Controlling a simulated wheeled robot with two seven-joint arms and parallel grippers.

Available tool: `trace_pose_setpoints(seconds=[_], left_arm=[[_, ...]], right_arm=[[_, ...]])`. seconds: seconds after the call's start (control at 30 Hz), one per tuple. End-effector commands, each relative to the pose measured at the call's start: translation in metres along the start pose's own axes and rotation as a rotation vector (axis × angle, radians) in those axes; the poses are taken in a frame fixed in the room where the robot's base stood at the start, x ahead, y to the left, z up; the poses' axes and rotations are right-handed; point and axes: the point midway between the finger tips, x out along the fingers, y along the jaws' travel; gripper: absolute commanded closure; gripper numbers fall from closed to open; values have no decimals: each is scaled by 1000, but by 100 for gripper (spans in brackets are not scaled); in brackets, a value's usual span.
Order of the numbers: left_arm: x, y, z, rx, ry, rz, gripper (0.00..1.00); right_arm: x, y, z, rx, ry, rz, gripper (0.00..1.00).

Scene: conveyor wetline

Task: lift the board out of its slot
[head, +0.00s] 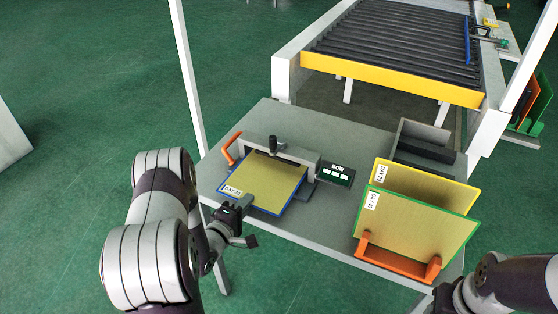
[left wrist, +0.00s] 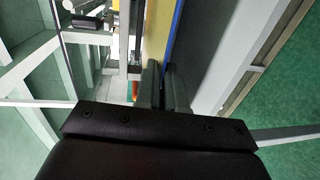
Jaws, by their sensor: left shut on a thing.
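The blue-edged board (head: 270,180) with a tan face and a white "DAY" label lies in the grey fixture (head: 300,154) on the table. My left gripper (head: 242,207) is at the board's near left edge and is shut on it. In the left wrist view the fingers (left wrist: 163,88) close around the board's blue edge (left wrist: 172,35). The fixture's bar and black knob stand over the board's far side. I cannot tell whether the board is clear of its slot. My right gripper (head: 444,297) is only partly in view at the lower right, and its fingers are hidden.
A yellow-edged board (head: 430,184) and a green-edged board (head: 415,225) stand in an orange rack (head: 398,262) on the table's right. A roller conveyor (head: 395,45) stands behind. Bare table lies between fixture and rack.

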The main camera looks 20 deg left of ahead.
Motion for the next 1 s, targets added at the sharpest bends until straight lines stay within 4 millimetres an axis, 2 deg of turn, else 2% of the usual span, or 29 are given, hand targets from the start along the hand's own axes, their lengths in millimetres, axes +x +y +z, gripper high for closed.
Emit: trace_pose_setpoints(seconds=[0.7,1.0], left_arm=[[-44,-9,0,-4,1,-11,100],[-49,-10,1,-3,0,-7,100]], right_arm=[[-11,0,-1,0,0,0,52],[-12,0,-1,0,0,0,52]])
